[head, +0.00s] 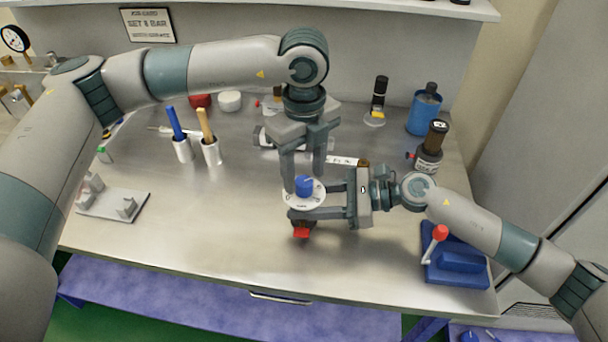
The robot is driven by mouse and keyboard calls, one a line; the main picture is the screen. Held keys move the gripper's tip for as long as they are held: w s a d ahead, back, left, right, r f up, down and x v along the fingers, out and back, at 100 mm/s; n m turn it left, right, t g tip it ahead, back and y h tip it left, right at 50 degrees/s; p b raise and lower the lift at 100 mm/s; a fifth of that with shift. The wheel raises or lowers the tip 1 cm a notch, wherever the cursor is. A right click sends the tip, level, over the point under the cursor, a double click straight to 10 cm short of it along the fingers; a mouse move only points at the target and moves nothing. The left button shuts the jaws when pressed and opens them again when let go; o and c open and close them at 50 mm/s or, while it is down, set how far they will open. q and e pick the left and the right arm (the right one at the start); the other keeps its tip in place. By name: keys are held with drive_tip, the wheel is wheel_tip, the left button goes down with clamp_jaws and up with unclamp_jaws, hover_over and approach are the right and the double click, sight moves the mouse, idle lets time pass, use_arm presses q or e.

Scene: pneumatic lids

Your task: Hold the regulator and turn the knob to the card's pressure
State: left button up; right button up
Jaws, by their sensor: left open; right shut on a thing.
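The regulator (302,224) has a dark body with a red part at its lower front. On top are a white round dial plate (292,198) and a blue knob (304,187). My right gripper (306,213) comes in from the right and is shut on the regulator's body below the dial. My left gripper (304,176) points down from above. Its open fingers stand to either side of the knob, near its height; I cannot tell whether they touch it. The card (148,25) on the back wall appears to read "SET 6 BAR", with the digit blurred.
Two white cups (182,152) with blue and tan handles stand left of centre. A grey fixture (113,204) lies at the left, a blue block with a red-knobbed lever (458,262) at the right. Bottles and a blue can (424,112) stand back right. The front middle is clear.

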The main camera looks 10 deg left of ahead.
use_arm(q)
drive_tip(key=shift+f, duration=0.75)
drive_tip(key=shift+c, duration=0.2)
drive_tip(key=c, duration=1)
